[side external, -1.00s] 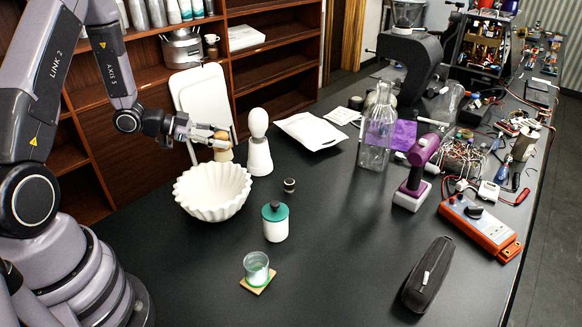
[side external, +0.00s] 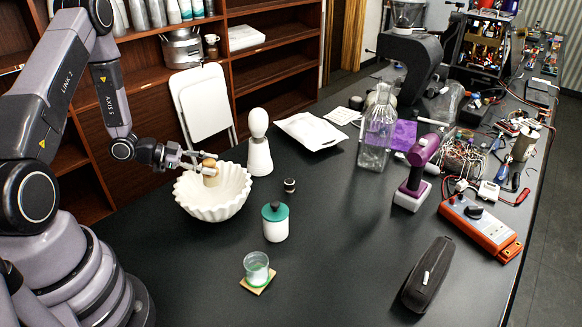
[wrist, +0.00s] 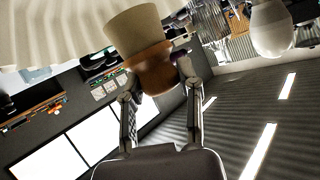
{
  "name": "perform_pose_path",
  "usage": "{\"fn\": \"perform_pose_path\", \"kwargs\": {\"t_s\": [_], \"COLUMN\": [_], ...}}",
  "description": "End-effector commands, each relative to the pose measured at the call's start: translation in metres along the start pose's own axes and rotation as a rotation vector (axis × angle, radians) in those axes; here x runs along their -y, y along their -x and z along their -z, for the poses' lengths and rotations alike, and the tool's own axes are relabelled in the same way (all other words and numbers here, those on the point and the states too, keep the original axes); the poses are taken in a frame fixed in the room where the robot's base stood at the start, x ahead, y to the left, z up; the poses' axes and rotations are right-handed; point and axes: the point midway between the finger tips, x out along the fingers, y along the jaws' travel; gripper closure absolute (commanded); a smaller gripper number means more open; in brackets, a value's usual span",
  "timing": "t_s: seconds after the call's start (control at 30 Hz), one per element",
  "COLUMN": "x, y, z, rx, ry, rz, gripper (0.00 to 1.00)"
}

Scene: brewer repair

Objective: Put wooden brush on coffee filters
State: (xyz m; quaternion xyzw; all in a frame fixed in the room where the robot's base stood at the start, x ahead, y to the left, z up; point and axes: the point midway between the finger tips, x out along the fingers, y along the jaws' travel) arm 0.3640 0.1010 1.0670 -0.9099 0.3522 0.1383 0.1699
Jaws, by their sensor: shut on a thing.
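The wooden brush (side external: 211,175) has a brown wooden body and a pale end. My gripper (side external: 203,165) is shut on it, and the fingers hold its brown part in the wrist view (wrist: 155,72). The coffee filters (side external: 213,203) form a white, fluted, bowl-shaped stack on the dark table. In the side view the brush overlaps the filters' opening, near the back rim. I cannot tell whether it touches them. Pale ridged folds of the filters (wrist: 45,30) show at the upper left of the wrist view.
A white bottle-like form with a round knob (side external: 259,150) stands close behind the filters on the right. The table's front middle is clear.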

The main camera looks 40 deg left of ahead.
Motion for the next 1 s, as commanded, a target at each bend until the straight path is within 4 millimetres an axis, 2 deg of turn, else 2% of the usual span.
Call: {"fn": "perform_pose_path", "kwargs": {"t_s": [0.17, 0.2, 0.37, 0.73, 1.0], "x": [-0.001, -0.001, -0.001, 0.001, 0.001], "y": [-0.001, -0.001, -0.001, 0.003, 0.048], "z": [-0.003, -0.003, -0.002, 0.001, 0.000], "rx": [0.000, 0.000, 0.000, 0.000, 0.001], "ry": [0.002, 0.001, 0.001, 0.000, 0.002], "rz": [-0.001, 0.000, 0.000, 0.002, 0.006], "gripper": [1.00, 0.60, 0.39, 0.39, 0.39]}}
